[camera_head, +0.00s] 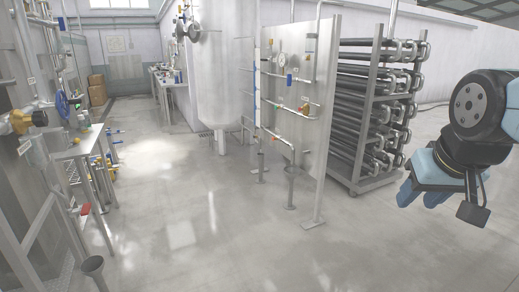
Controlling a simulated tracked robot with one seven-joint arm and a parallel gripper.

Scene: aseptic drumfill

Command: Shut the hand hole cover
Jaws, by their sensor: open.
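I cannot pick out the hand hole cover with certainty. A tall pale steel tank (224,85) stands upright left of the middle. A round dark-rimmed disc (194,32) shows at the tank's upper left side, with more round fittings beside it; whether one of these is the cover is too small to tell. My gripper (420,197) hangs at the right edge, with blue fingers pointing down. It is open and empty, over clear floor and far from the tank.
A panel (315,100) with pipes and valves stands right of the tank. Behind it is a wheeled rack (378,115) of dark tubes. A steel table (78,145) and valves line the left side.

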